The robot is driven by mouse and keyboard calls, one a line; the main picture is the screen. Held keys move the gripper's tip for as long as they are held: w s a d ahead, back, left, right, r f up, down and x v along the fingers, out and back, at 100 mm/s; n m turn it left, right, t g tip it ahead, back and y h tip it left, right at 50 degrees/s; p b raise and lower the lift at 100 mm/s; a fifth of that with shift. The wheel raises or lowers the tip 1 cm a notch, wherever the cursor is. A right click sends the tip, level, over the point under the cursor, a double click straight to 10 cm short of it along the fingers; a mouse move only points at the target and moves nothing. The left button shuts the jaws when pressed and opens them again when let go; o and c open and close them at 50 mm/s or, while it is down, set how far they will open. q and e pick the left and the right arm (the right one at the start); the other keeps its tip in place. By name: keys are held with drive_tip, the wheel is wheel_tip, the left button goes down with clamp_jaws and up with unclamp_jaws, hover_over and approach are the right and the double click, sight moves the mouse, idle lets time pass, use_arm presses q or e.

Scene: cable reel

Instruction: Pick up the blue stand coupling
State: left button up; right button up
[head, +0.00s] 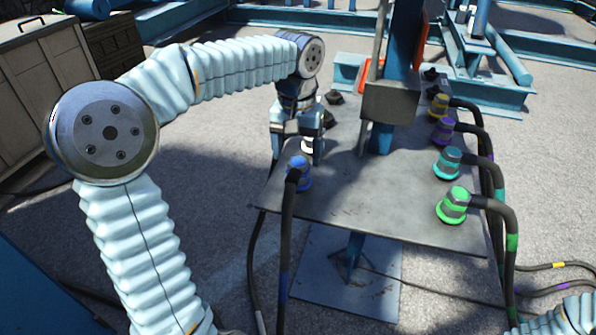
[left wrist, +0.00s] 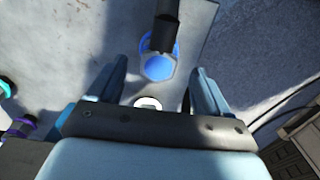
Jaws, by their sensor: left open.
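The blue stand coupling (head: 299,172) stands at the near left corner of the grey stand plate (head: 345,198), with a black cable bending down over the edge. It also shows in the left wrist view (left wrist: 158,68), centred ahead of the fingers. My left gripper (head: 297,150) is open, just behind the coupling in the head view, with its fingers (left wrist: 158,80) apart. A small white part (left wrist: 148,102) shows between the fingers, nearer the palm. I cannot tell whether any finger touches the coupling. My right gripper is out of view.
Green (head: 454,205), teal (head: 448,163), purple (head: 443,131) and yellow (head: 438,107) couplings with cables line the plate's right side. A blue post (head: 398,70) rises from the plate. Cabinets (head: 32,85) stand at the far left. Cables lie on the ground.

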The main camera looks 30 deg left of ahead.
sight(298, 162)
use_arm(q)
wheel_tip(298, 162, down, 6)
drive_tip(key=shift+w+r, duration=0.15)
drive_tip(key=shift+r, duration=0.1)
drive_tip(key=shift+c, duration=0.2)
drive_tip(key=shift+r, duration=0.1)
drive_tip(key=c, duration=1.1)
